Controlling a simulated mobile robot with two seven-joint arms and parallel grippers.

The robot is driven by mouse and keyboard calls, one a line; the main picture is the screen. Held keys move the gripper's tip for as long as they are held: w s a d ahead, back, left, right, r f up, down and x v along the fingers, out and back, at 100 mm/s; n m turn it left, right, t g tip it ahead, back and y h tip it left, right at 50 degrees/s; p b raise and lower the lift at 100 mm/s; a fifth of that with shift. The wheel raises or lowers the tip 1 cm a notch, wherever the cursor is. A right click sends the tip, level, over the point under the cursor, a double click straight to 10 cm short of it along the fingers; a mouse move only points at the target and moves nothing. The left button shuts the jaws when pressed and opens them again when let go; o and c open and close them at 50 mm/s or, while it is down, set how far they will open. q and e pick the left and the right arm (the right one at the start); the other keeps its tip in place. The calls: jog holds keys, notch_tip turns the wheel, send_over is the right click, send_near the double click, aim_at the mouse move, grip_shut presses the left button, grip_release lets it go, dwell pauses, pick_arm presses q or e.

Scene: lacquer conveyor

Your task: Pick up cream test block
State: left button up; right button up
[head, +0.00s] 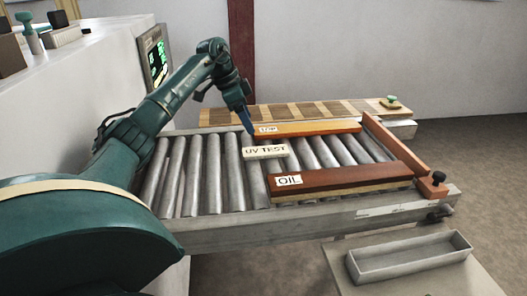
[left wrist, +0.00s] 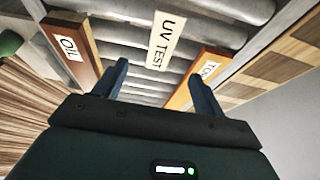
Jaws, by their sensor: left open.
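The cream test block (head: 265,151), labelled UV TEST, lies on the metal rollers between two wooden boards. My left gripper (head: 248,128) is above it, near its far left end, pointing down. In the left wrist view the cream block (left wrist: 164,38) lies ahead of the two blue fingers (left wrist: 160,82) and roughly between their lines. The fingers are spread apart with nothing between them. The block appears clear of both fingers. My right gripper is not in view.
A dark brown OIL board (head: 345,177) lies on the near side and an orange board (head: 310,129) on the far side. A reddish end bar (head: 400,152) crosses the conveyor's right end. An empty grey tray (head: 410,258) stands at lower right. A screen (head: 156,58) is on the left wall.

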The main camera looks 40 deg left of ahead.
aim_at(265, 150)
pick_arm(q)
jog(key=x, duration=1.1)
jog(key=shift+w+a, duration=0.1)
jog(key=shift+w, duration=0.2)
jog(key=shift+r, duration=0.1)
jog(key=shift+c, duration=0.2)
jog(key=c, duration=1.1)
jog(key=shift+r, duration=0.15)
